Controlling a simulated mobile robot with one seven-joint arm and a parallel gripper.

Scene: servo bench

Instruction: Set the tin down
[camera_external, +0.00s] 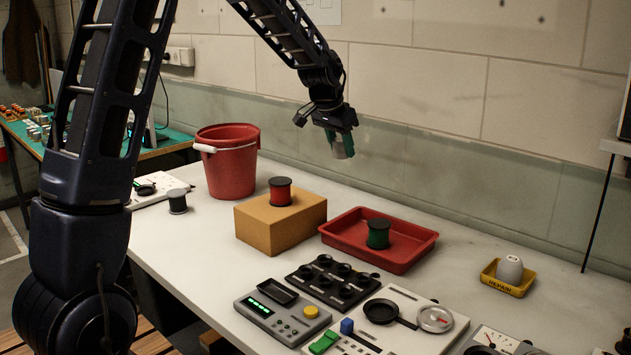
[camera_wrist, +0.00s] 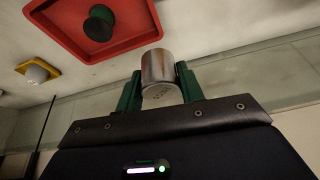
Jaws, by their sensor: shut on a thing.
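The tin is a plain silvery metal can (camera_wrist: 158,68). My gripper (camera_wrist: 158,88) is shut on it, with one green finger on each side in the wrist view. In the external view my gripper (camera_external: 341,140) hangs in the air near the back wall, above and behind the bench top. The tin (camera_external: 342,147) shows there as a small pale shape, partly hidden by the green finger. It is clear of the bench and touches nothing but the fingers.
A red tray (camera_external: 349,242) holds a green spool (camera_external: 378,234). A cardboard-coloured box (camera_external: 262,236) bears a red spool (camera_external: 280,191). A red bucket (camera_external: 229,168) stands at left, a yellow repair tray (camera_external: 499,283) at right. Panels and controls fill the front. Bare bench (camera_external: 455,272) lies right of the red tray.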

